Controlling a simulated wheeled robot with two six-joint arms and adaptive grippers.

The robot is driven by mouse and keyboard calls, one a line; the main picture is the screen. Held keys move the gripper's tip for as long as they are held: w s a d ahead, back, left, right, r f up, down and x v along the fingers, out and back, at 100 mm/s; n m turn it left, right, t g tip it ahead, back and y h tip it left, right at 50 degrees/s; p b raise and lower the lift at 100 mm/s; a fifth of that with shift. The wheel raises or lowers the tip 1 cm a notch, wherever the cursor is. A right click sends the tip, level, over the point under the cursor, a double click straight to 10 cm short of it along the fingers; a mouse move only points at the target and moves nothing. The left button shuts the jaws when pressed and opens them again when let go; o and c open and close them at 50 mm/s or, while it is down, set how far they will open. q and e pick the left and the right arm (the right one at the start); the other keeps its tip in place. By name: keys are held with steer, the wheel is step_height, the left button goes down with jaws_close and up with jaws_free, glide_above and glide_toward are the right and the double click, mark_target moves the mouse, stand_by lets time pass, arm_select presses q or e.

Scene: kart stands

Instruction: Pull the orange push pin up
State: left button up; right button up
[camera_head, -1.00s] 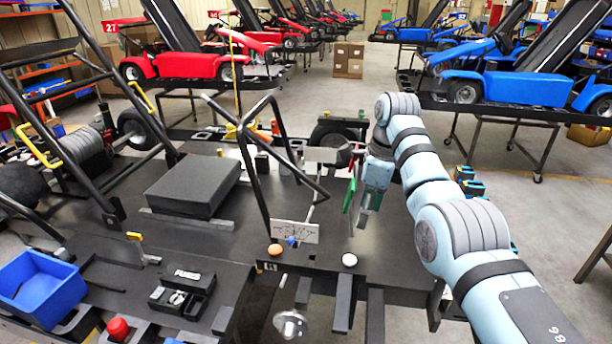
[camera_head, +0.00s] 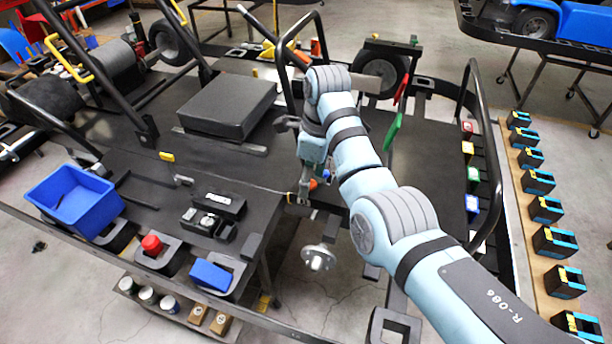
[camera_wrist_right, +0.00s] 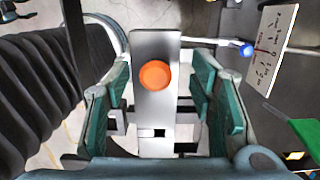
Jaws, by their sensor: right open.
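The orange push pin (camera_wrist_right: 154,75) shows in the right wrist view as a round orange cap on a grey metal plate (camera_wrist_right: 155,110). My right gripper (camera_wrist_right: 161,73) is open, with a green-padded finger on each side of the pin and gaps between. The pin looks nearly centred between the fingertips; whether they are at its height I cannot tell. In the head view, my right gripper (camera_head: 304,193) points down at the front edge of the black kart stand (camera_head: 250,170). A bit of orange (camera_head: 312,184) shows just beside it, mostly hidden by my arm. My left gripper is out of view.
A blue knob (camera_wrist_right: 246,49) and a white marked plate (camera_wrist_right: 275,42) are to the right in the wrist view. In the head view, a blue bin (camera_head: 75,198) and a red button (camera_head: 151,243) are at the left; a black block (camera_head: 228,107) lies behind.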

steer(key=shift+w+f, duration=0.2)
steer(key=shift+f, duration=0.05)
steer(key=shift+s+d, duration=0.1)
steer(key=shift+s, duration=0.05)
steer(key=shift+s+d+r, duration=0.1)
steer(key=shift+s+r, duration=0.1)
steer(key=shift+s, duration=0.2)
steer(key=shift+c, duration=0.7)
steer(key=shift+s, duration=0.1)
steer(key=c, duration=0.7)
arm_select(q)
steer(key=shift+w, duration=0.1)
arm_select(e)
jaws_close()
steer(key=shift+w+r, duration=0.2)
steer(key=shift+r, duration=0.35)
steer(key=o, duration=0.8)
jaws_free()
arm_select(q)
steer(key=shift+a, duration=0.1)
